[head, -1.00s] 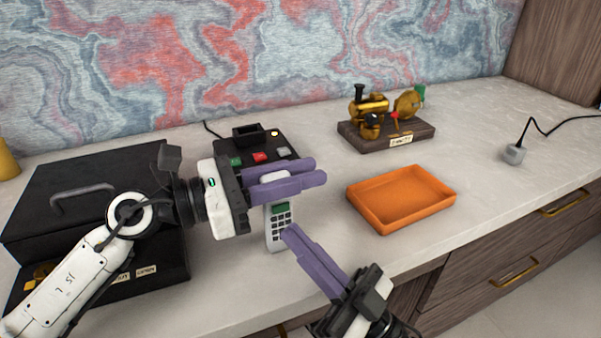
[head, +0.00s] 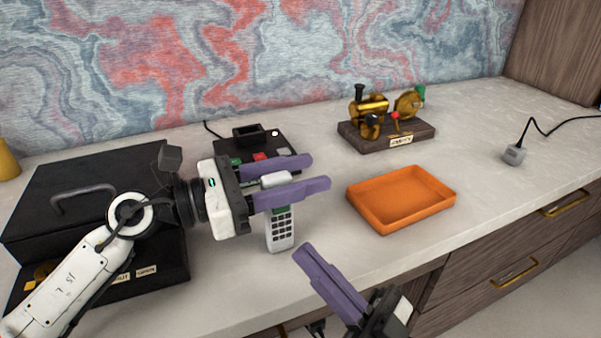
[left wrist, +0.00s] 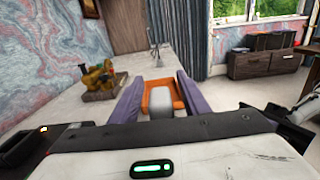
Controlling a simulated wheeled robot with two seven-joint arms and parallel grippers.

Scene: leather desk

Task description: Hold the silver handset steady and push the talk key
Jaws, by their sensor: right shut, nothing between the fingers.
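The silver handset (head: 280,231) stands upright near the front of the desk, its dark keypad facing me. Its top end also shows in the left wrist view (left wrist: 160,104). My left gripper (head: 319,172) is open, with one purple finger on each side of the handset's upper part. Gaps show between the fingers and the handset. The near finger hides part of the handset's face, and single keys are too small to tell apart. My right gripper (head: 302,251) is shut and empty, below and right of the handset and apart from it.
An orange tray (head: 403,228) lies to the right. A black box with a handle (head: 60,235) is at the left. Behind are a dark device with coloured buttons (head: 240,148) and a brass model on a wooden base (head: 420,138). The desk's right side is mostly clear.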

